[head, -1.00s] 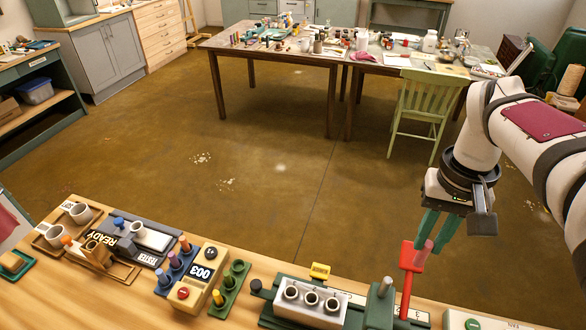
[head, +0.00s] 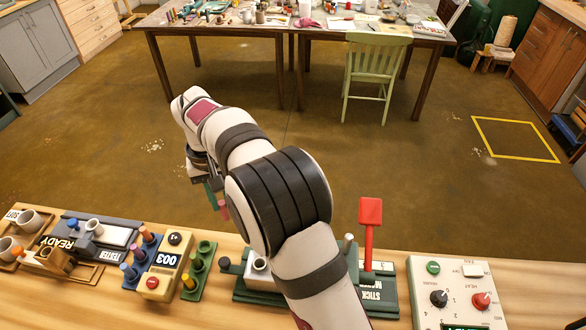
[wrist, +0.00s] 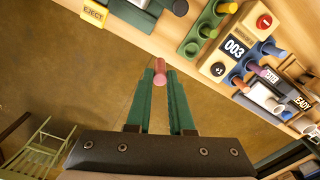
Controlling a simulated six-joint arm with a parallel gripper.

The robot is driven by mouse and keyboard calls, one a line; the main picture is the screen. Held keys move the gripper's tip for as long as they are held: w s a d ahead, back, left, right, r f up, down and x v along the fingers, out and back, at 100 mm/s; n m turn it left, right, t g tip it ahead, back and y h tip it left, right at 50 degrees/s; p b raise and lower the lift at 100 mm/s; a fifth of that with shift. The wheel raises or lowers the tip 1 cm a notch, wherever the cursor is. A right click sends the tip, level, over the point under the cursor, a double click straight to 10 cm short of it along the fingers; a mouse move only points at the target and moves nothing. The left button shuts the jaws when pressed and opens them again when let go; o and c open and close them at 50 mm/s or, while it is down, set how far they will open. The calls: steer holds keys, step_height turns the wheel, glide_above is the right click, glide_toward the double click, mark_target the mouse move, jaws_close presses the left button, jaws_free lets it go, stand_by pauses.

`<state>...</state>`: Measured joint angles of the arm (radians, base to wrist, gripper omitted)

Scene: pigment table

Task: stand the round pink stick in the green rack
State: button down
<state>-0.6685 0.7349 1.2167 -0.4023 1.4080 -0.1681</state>
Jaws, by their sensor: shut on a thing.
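My gripper (head: 212,196) is shut on the round pink stick (head: 224,210), which hangs at its fingertips. In the wrist view the green fingers (wrist: 160,82) pinch the pink stick (wrist: 160,72), seen nearly end-on. The green rack (head: 207,276) stands on the bench below and nearer the camera than the stick, with a clear gap between them. It also shows at the top of the wrist view (wrist: 196,36). It holds a yellow-orange stick and a green stick; its far-end hole looks empty.
A cream box marked 003 (head: 166,262) stands just left of the rack, with a blue rack (head: 134,272) of several sticks beyond it. Right of the rack are a dark knob (head: 225,262) and a machine with a red lever (head: 370,225). My arm hides part of that machine.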

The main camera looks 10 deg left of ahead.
steer(key=shift+n, duration=0.5)
steer(key=shift+s+a+f, duration=0.5)
steer(key=shift+a+f, duration=0.6)
steer(key=shift+f, duration=0.2)
steer(key=shift+s+a+f, duration=0.55)
steer(key=shift+a+f, duration=0.55)
steer(key=shift+f, duration=0.25)
steer(key=shift+s+a+f, duration=0.5)
steer(key=shift+a+f, duration=0.6)
steer(key=shift+f, duration=0.2)
steer(key=shift+f, duration=0.35)
steer(key=shift+f, duration=0.65)
steer(key=c, duration=0.7)
jaws_free()
